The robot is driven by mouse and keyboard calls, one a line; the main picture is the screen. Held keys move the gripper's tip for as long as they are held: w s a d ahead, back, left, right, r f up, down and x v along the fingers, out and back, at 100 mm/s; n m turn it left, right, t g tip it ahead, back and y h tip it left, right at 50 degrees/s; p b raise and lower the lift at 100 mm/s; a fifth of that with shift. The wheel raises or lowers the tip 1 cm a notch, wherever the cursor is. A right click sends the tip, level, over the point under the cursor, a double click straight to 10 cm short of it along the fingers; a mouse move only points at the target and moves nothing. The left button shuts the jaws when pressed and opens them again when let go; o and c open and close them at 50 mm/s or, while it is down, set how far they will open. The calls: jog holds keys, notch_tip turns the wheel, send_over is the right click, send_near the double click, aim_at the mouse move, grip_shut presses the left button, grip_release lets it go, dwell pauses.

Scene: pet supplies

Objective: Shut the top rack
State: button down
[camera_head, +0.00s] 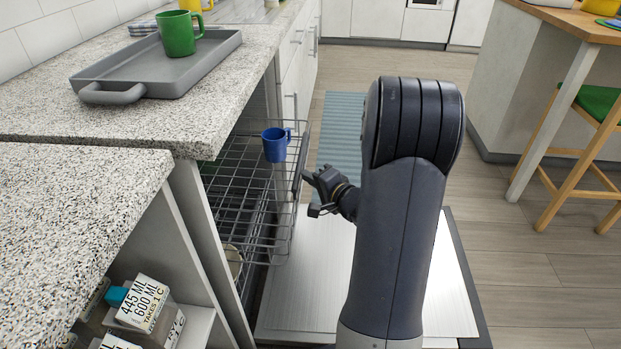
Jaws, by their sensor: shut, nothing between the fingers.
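The top rack (235,193) is a dark wire basket of an open dishwasher under the counter. It is slid partly out past the counter front. A blue mug (275,147) sits at its outer end. My gripper (310,192) is shut and empty, just right of the rack's front edge. Its fingers point left toward the rack front; I cannot tell whether they touch it. The dishwasher door (316,265) lies folded down below the rack. My arm hides part of the door.
A grey tray (140,75) with a green mug (180,33) stands on the speckled counter (60,200). Labelled containers (142,308) sit on an open shelf at the lower left. A wooden stool (590,150) stands at the right. The floor (540,260) between is clear.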

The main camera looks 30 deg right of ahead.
jog(key=shift+a, duration=0.15)
jog(key=w+a, duration=1)
jog(key=a, duration=0.5)
jog(key=shift+w+a+r, duration=0.1)
jog(key=shift+w+r, duration=0.05)
